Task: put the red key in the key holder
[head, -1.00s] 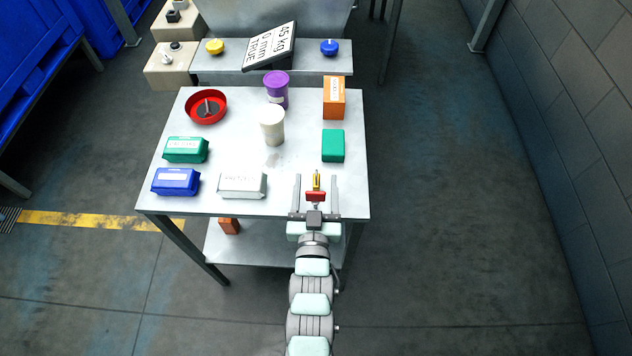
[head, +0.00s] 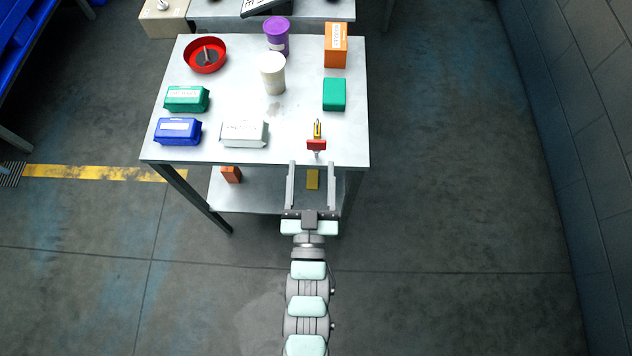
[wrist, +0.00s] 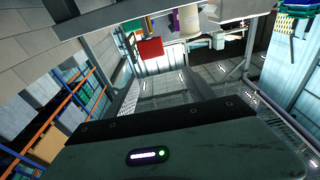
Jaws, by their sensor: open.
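A red piece with a small metal stem (head: 316,145), seemingly the red key, is at the table's front edge, right of centre. It also shows as a red block in the wrist view (wrist: 150,47). A narrow yellow piece (head: 317,128) is directly behind it; I cannot tell whether they are joined, or whether the yellow piece is the key holder. My gripper (head: 312,164) is open and empty, its two long fingers wide apart. The fingertips are at the front edge of the table, just short of the red piece.
The grey table (head: 225,85) holds a red round dish (head: 205,55), purple tub (head: 277,38), white cup (head: 273,75), orange box (head: 336,48), and green (head: 334,95), blue (head: 177,131) and white (head: 244,134) packs. Right of the table is open floor.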

